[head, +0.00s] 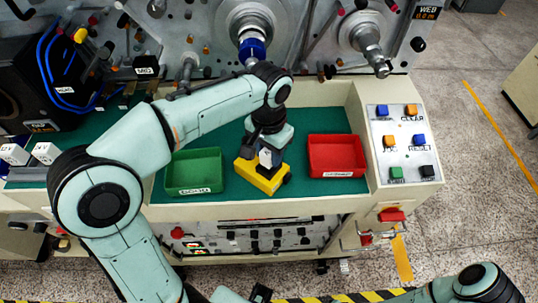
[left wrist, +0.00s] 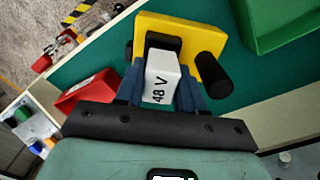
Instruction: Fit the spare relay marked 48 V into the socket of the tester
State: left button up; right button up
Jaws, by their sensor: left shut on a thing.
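The tester is a yellow block (head: 258,178) on the green bench mat; in the left wrist view the yellow tester (left wrist: 203,40) shows a black socket (left wrist: 165,43) and a black knob (left wrist: 214,73). My left gripper (head: 266,157) points down over the tester. In the left wrist view its blue fingers (left wrist: 161,88) are shut on a white relay (left wrist: 160,78) marked 48 V. The relay's far end is at the socket; I cannot tell whether it is seated or just above. My right gripper is not seen.
A green bin (head: 194,172) stands left of the tester and a red bin (head: 337,156) right of it. White blocks (head: 45,152) sit at the far left. A button panel (head: 404,143) is at the right. Spindles (head: 368,45) stick out behind.

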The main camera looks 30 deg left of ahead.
pick_arm(q)
jog(key=shift+f, duration=0.55)
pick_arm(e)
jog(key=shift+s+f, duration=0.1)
pick_arm(q)
jog(key=shift+f, duration=0.25)
jog(key=o, duration=1.1)
jog(key=shift+s, duration=0.1)
jog(key=shift+c, duration=0.2)
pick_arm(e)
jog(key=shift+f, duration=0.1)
pick_arm(q)
jog(key=shift+r, duration=0.15)
notch_tip(320, 180, up, 12)
jog(key=shift+r+p, duration=0.1)
jog(key=shift+p, duration=1.15)
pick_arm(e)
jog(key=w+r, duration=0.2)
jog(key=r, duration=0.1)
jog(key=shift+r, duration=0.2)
